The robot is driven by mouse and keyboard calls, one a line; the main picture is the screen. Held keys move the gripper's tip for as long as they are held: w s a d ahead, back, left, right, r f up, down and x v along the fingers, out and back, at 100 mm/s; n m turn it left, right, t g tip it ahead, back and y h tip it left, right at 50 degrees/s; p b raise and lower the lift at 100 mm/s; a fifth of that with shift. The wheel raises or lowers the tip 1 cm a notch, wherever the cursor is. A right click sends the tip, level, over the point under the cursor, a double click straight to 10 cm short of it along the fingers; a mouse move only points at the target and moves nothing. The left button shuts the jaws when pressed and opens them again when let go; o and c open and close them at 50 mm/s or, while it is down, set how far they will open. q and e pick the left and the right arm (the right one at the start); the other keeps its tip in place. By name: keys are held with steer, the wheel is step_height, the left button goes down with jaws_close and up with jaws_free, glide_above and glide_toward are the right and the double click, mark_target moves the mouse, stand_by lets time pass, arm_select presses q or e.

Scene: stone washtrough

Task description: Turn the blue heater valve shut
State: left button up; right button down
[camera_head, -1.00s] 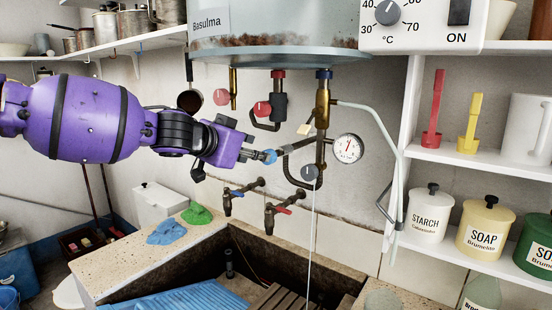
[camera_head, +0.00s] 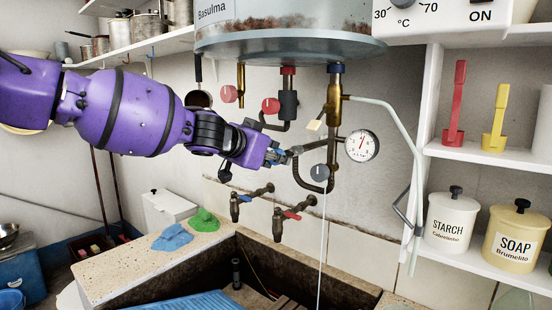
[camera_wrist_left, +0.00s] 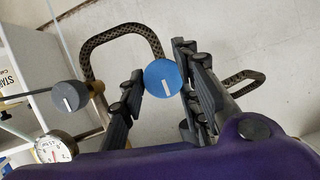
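The blue heater valve is a round blue knob (camera_wrist_left: 163,78) with a white mark, seen face-on in the left wrist view. My left gripper (camera_wrist_left: 160,72) has one finger on each side of the knob. Both fingers lie very close to its edges; I cannot tell whether they touch it. In the head view the purple arm reaches in from the left and the gripper (camera_head: 277,155) is at the pipework under the heater (camera_head: 290,45). My right gripper is not in view.
A grey knob (camera_head: 319,172) and a pressure gauge (camera_head: 362,145) sit just right of the gripper. Red knobs (camera_head: 271,105) hang above it. Taps (camera_head: 237,204) are below, over the stone trough (camera_head: 125,275). A white shelf (camera_head: 480,170) stands at right.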

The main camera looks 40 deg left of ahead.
arm_select(q)
steer(key=c, duration=0.5)
steer(key=shift+d+f, duration=0.1)
